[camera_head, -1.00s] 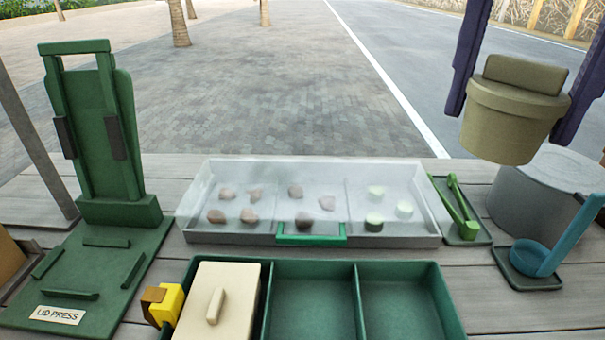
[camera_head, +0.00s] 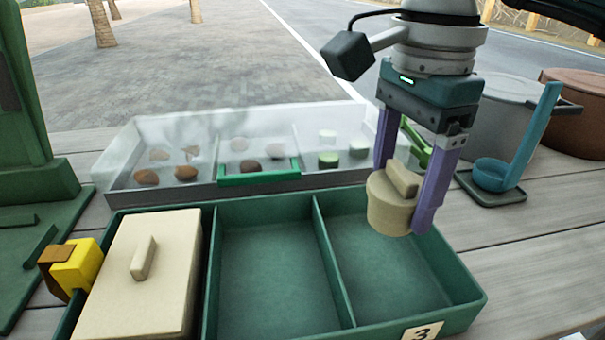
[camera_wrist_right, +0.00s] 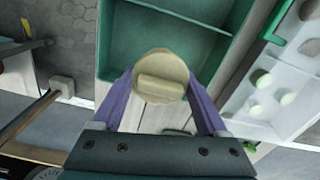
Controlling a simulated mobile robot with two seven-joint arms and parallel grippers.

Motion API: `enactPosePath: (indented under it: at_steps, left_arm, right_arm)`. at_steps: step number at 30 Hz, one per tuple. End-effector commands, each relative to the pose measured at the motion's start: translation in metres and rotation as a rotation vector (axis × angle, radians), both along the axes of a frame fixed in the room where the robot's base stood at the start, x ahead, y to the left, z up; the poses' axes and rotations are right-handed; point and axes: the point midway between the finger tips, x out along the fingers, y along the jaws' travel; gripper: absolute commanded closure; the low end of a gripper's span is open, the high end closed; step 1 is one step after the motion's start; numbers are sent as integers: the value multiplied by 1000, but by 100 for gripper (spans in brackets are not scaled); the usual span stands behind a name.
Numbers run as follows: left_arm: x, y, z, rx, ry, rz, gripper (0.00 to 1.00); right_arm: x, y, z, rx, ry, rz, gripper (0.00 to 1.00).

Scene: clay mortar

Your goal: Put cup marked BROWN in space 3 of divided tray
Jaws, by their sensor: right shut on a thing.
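A tan round cup with a lid-like top and a raised bar (camera_head: 391,203) is held between the purple fingers of my right gripper (camera_head: 408,190). It hangs upright above the right compartment of the green divided tray (camera_head: 400,333), near that compartment's back right side. No word shows on the cup's visible side. A label "3" sits on the tray's front rim below the right compartment, which is empty. In the right wrist view the cup (camera_wrist_right: 160,75) is between both fingers, with the tray (camera_wrist_right: 180,47) beyond it. My left gripper is not in view.
A cream lidded box (camera_head: 140,275) fills the tray's left compartment; the middle one is empty. A clear-covered case (camera_head: 118,192) with several lumps and green pieces stands behind. A blue ladle (camera_head: 493,174), a grey pot (camera_head: 492,115) and a brown pot (camera_head: 577,110) stand right.

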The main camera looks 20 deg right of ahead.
Motion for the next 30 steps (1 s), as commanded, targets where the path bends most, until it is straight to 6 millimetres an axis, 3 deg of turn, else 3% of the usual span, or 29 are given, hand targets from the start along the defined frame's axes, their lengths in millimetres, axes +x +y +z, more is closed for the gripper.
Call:
enactPosePath:
  at_steps: [3,11,17,28,29,30]
  left_arm:
    - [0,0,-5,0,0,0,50]
    - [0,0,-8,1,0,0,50]
    - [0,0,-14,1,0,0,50]
    - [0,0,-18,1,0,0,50]
    - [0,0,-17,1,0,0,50]
    - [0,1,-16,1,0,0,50]
  right_arm:
    - [-1,1,-26,1,3,1,80]
    - [0,0,-47,0,2,1,80]
    - [0,1,-78,1,2,1,80]
    - [0,0,-84,0,-1,2,80]
    - [0,0,-84,0,-1,2,23]
    - [0,0,-83,1,-1,2,18]
